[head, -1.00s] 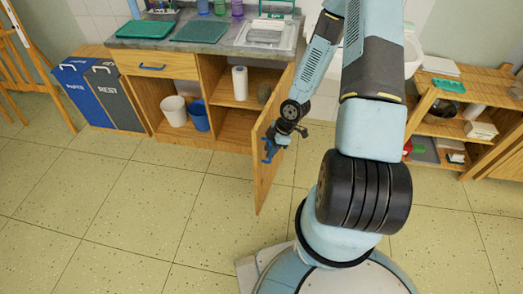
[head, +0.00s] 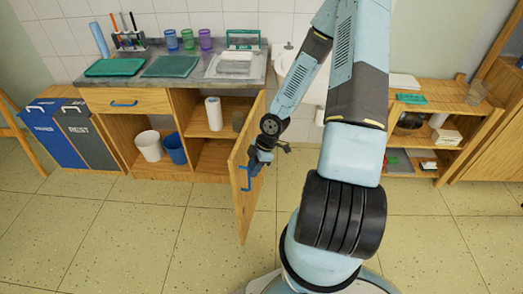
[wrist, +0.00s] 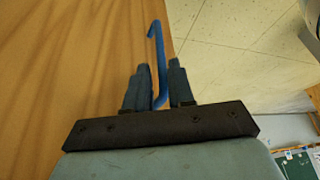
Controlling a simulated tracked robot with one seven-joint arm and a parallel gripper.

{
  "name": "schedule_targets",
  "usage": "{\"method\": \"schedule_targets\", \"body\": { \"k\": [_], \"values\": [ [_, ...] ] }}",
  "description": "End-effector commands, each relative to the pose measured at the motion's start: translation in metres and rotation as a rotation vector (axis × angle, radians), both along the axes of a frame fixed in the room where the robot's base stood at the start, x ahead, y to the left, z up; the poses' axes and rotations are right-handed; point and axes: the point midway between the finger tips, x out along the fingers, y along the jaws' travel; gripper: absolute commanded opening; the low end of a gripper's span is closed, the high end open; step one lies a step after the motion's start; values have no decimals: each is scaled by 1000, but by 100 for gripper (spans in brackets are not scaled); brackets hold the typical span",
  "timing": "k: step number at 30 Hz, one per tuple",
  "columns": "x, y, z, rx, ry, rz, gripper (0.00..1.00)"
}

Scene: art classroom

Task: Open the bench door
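The bench door (head: 245,165) is a wooden door under the sink end of the bench, hinged at the right. It stands wide open, swung out toward me. Its blue handle (head: 248,180) is on the door's outer face. My gripper (head: 262,157) is at the handle, beside the door's right-hand face. The door face (wrist: 60,70) fills the left of that view.
Inside the open cupboard are a paper roll (head: 213,113), a white bucket (head: 149,145) and a blue bucket (head: 174,148). Two bins (head: 85,130) stand at the left. A low shelf (head: 455,135) is at the right. The tiled floor (head: 130,225) before the bench is clear.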

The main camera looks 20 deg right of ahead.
Motion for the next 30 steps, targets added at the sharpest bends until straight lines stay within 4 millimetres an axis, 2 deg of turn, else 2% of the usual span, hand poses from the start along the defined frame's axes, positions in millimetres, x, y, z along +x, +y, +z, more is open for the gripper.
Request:
{"method": "schedule_targets", "body": {
  "k": [24,30],
  "values": [
    [2,-28,65,-1,-2,-3,23],
    [2,-32,77,-1,-1,-2,23]
  ]
}}
